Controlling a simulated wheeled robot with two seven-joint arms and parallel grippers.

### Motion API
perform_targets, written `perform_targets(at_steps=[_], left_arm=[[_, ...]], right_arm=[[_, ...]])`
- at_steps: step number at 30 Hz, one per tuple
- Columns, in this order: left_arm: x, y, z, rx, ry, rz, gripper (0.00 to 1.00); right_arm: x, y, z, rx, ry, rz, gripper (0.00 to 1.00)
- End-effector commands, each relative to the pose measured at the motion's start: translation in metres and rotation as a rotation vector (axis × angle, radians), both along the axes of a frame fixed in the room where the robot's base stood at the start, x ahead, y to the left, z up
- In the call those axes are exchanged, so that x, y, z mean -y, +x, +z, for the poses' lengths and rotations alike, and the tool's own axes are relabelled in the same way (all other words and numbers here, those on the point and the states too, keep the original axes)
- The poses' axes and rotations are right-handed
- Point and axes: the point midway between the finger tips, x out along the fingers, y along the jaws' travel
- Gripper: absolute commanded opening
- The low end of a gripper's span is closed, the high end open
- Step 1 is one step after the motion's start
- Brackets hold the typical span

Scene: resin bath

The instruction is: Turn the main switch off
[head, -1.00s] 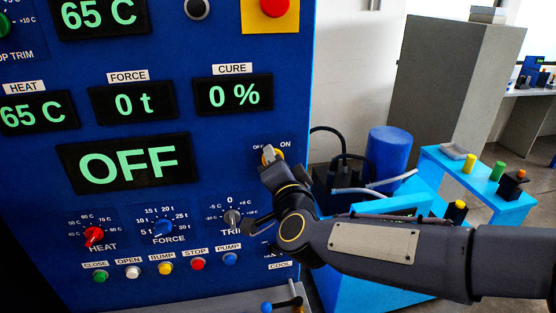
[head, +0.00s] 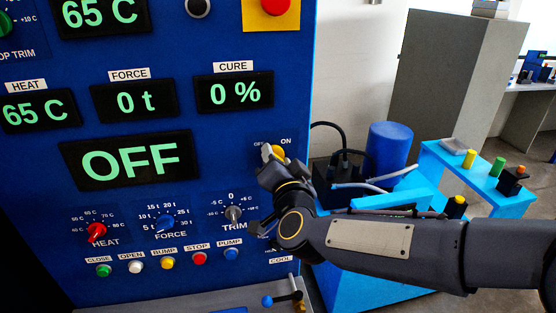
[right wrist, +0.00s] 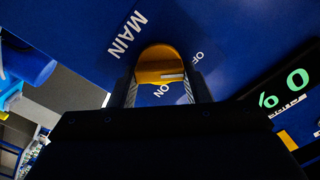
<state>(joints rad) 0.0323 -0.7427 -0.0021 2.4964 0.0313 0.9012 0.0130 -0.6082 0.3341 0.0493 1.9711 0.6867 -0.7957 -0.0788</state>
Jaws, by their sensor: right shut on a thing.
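The main switch is a yellow knob (head: 278,153) on the blue panel, between small OFF and ON labels. In the right wrist view the yellow knob (right wrist: 160,62) sits between my two fingers, beside the word MAIN, with a pale mark on its near edge. My right gripper (head: 268,152) is shut on this knob and partly covers it in the head view. The exact pointing of the knob is hard to tell. The big display (head: 130,160) reads OFF. My left gripper is not in view.
Below are the red heat knob (head: 96,231), blue force knob (head: 165,222), trim knob (head: 233,213) and a row of coloured buttons. A red button on yellow (head: 273,6) is above. A blue drum (head: 388,148) and light-blue bench (head: 450,170) stand right of the panel.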

Motion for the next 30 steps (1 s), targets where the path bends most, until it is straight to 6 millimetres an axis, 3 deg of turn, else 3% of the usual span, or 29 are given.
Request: perform_targets(at_steps=[1,5,15,30], left_arm=[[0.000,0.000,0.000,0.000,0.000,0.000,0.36],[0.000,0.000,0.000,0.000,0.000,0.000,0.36],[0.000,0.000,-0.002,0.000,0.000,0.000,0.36],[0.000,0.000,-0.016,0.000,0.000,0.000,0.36]], right_arm=[[-0.001,0.000,-0.002,-0.004,-0.005,0.002,0.47],[0.000,0.000,-0.002,-0.003,-0.004,0.002,0.65],[0.000,-0.004,-0.001,0.000,0.000,0.001,0.65],[0.014,-0.072,-0.001,0.000,0.000,0.001,0.65]])
